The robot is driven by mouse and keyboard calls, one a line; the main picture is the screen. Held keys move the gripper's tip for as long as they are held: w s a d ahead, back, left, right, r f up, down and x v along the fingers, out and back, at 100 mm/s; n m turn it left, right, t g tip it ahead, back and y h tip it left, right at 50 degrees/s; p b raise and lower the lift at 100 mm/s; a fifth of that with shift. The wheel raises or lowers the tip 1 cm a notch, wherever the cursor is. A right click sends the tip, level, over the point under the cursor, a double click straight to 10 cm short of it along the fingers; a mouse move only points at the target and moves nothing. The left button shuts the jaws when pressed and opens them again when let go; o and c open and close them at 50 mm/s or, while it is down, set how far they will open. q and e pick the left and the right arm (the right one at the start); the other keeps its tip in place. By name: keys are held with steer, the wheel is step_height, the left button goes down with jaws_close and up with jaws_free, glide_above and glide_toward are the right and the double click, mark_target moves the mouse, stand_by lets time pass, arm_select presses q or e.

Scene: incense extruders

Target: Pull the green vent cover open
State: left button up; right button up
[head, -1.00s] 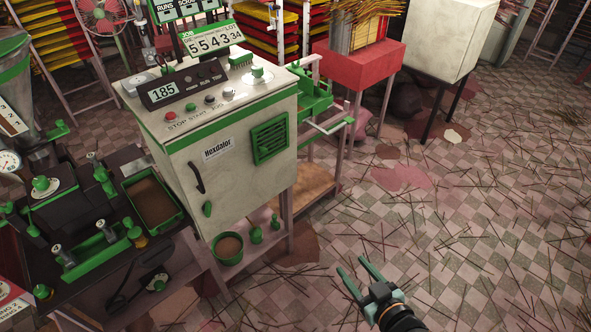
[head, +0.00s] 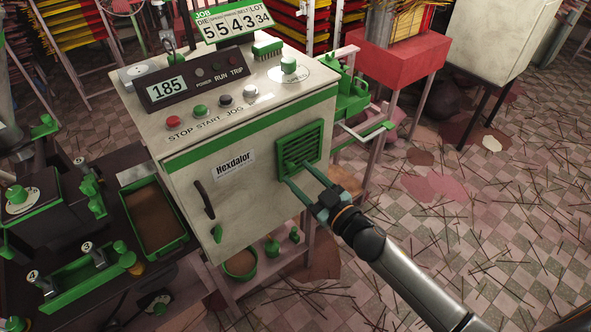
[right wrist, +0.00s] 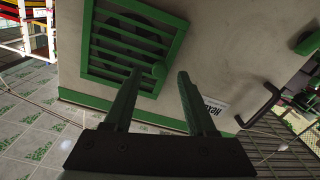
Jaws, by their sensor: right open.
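The green vent cover (head: 301,148) is a slatted square panel on the front of the cream Hexdalor cabinet (head: 240,195). It looks flush with the cabinet face. My left gripper is not in view.
A black door handle (head: 204,199) and a green latch (head: 217,233) sit left of the cover. A green-topped side bracket (head: 352,95) and a red stand (head: 400,55) are to the right. The tiled floor (head: 480,235) at right is open, with scattered sticks.

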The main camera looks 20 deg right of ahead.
steer(key=shift+x, duration=1.1)
steer(key=shift+c, duration=0.4)
jaws_close()
steer(key=shift+f, duration=0.1)
